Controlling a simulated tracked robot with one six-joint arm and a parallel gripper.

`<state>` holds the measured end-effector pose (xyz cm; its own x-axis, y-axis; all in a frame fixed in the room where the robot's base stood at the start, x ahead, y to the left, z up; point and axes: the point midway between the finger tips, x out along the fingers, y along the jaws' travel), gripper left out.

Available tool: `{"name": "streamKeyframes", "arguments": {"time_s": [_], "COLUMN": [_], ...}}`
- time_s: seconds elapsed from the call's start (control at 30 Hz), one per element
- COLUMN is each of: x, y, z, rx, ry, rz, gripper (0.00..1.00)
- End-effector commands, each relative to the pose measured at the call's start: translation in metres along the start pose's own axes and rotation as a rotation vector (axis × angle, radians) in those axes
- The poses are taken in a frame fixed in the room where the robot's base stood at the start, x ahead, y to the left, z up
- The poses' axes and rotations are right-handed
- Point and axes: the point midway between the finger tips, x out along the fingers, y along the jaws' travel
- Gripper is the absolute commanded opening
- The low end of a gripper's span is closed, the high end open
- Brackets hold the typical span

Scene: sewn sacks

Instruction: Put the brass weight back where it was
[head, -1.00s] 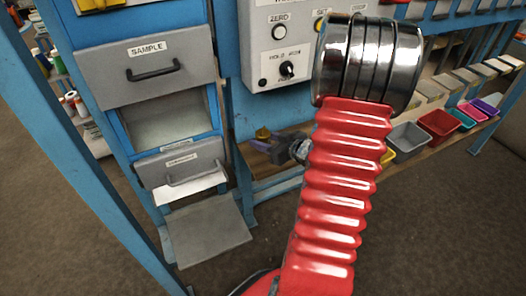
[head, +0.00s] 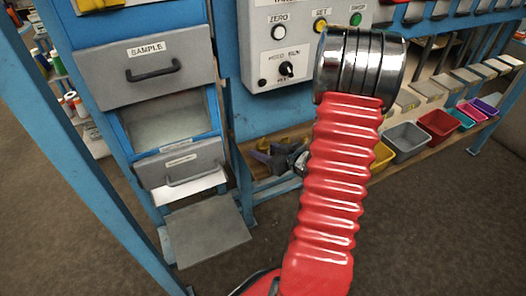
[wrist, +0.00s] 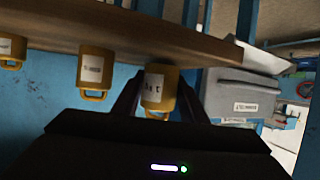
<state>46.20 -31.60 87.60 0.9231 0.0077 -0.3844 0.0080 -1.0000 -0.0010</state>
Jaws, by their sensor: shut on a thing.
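In the wrist view, which looks upside down, my gripper (wrist: 158,98) is shut on a yellow brass weight (wrist: 172,91) with a white label. The label is too small to read surely. The held weight is right by the edge of a wooden shelf (wrist: 125,32); I cannot tell whether it touches. Two more labelled brass weights stand in a row on this shelf, a nearer one (wrist: 92,68) and one cut by the left edge (wrist: 10,48). In the head view my gripper (head: 264,156) is low beside the drawer cabinet, and my red arm hides part of it.
The grey SAMPLE drawer (head: 146,69) and an open lower drawer (head: 182,166) are left of the gripper. A control box (head: 290,45) is above it. Coloured bins, including a grey bin (head: 405,141) and a red bin (head: 438,125), stand to the right.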

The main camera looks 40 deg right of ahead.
Motion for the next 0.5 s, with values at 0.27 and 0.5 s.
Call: {"name": "streamKeyframes", "arguments": {"time_s": [0.27,0.5], "x": [0.0022,0.0031], "y": [-0.0003,-0.0005], "z": [0.0022,0.0043], "rx": [-0.003,-0.002], "ry": [0.005,0.004], "rz": [0.000,-0.001], "gripper": [0.00,0.00]}}
